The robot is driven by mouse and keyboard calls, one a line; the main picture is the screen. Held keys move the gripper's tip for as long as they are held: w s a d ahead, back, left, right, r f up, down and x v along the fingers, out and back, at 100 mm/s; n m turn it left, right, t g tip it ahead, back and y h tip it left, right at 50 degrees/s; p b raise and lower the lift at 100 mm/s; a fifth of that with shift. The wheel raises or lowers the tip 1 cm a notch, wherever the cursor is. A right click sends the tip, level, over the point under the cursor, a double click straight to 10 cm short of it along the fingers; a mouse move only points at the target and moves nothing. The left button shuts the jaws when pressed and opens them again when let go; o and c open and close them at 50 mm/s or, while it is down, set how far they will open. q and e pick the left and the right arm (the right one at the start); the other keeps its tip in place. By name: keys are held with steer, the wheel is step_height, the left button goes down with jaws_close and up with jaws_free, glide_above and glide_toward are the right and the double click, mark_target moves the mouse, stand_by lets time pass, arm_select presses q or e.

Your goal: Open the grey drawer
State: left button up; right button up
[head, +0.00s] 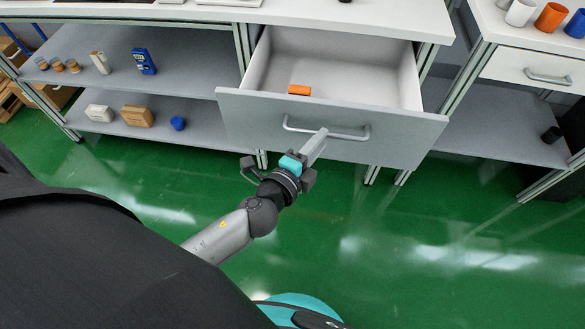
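The grey drawer (405,145) under the white worktop is pulled well out, and its light interior shows. A small orange block (299,90) lies inside it, near the front panel. The drawer's bar handle (352,136) runs across the front. My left gripper (319,138) reaches up to the handle from below, and its fingers look closed together on the bar around its middle. The exact contact is small in the picture. My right gripper is not in view.
Left shelves hold a blue device (143,61), a brown box (137,116), a blue cup (178,123) and other small items. A second bench with a closed white drawer (535,68) stands at the right. The green floor (440,240) in front is clear.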

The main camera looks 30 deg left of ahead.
arm_select(q)
steer(key=b+v, duration=0.2)
steer(key=v, duration=0.9)
steer(key=shift+s, duration=0.3)
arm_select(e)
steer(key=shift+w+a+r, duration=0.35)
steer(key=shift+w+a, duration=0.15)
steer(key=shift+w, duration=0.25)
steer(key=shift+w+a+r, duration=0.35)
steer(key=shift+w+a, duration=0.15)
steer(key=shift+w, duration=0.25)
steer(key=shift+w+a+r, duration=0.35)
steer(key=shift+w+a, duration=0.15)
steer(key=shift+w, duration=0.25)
